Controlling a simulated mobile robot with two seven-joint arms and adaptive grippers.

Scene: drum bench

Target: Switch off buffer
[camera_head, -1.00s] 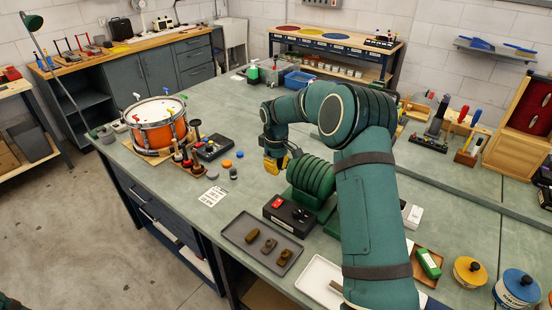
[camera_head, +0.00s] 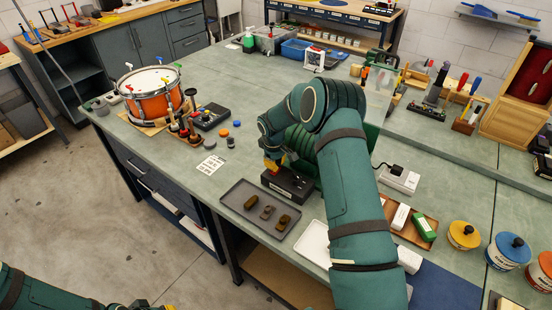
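The buffer (camera_head: 303,140) has a ribbed green body, largely hidden behind my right arm. Its black switch box (camera_head: 291,188) sits on the bench in front, with a pale label on its front face. My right gripper (camera_head: 273,167) has yellow fingertips and reaches down onto the box's left end, at the red switch. The switch is mostly covered, so I cannot tell its position or whether the fingers are apart. My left gripper (camera_head: 152,306) only peeks in at the bottom edge, away from the bench, and its opening is cut off.
A dark tray (camera_head: 238,190) with 3 brown pieces lies before the switch box. A white tray (camera_head: 312,240) is partly under my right arm. An orange drum (camera_head: 152,105) and a tool rack (camera_head: 184,132) stand left. A power strip (camera_head: 398,179) lies right.

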